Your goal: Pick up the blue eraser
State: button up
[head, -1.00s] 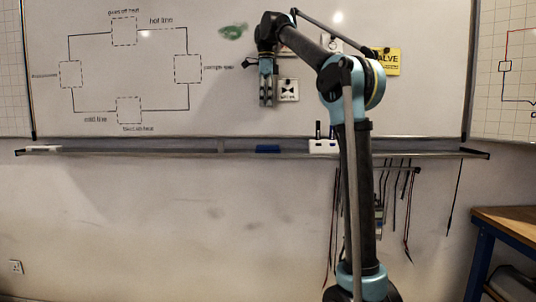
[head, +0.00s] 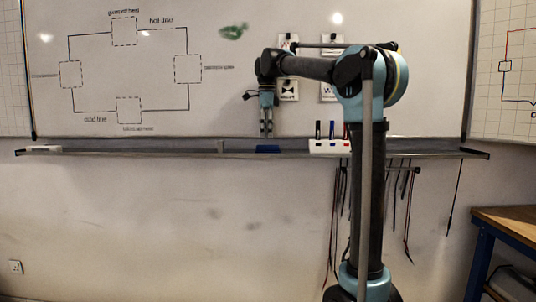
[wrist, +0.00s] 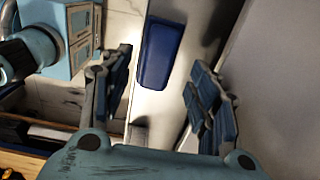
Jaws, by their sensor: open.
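The blue eraser (head: 267,149) lies on the narrow tray (head: 190,150) under the whiteboard. In the wrist view the eraser (wrist: 161,54) is a dark blue rounded block on a pale surface, ahead of the fingers and between their lines. My gripper (head: 267,131) points down just above the eraser in the head view. In the wrist view my gripper (wrist: 160,95) is open and empty, with one finger to each side. I see no contact with the eraser.
A white marker holder (head: 328,146) with several markers stands on the tray to the right. The whiteboard (head: 220,95) rises behind. Cables (head: 408,205) hang below the tray. The tray left of the eraser is mostly clear.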

aim_at(268, 150)
jog(key=f, duration=0.4)
jog(key=shift+d+f, duration=0.2)
jog(key=shift+f, duration=0.2)
jog(key=c, duration=1.2)
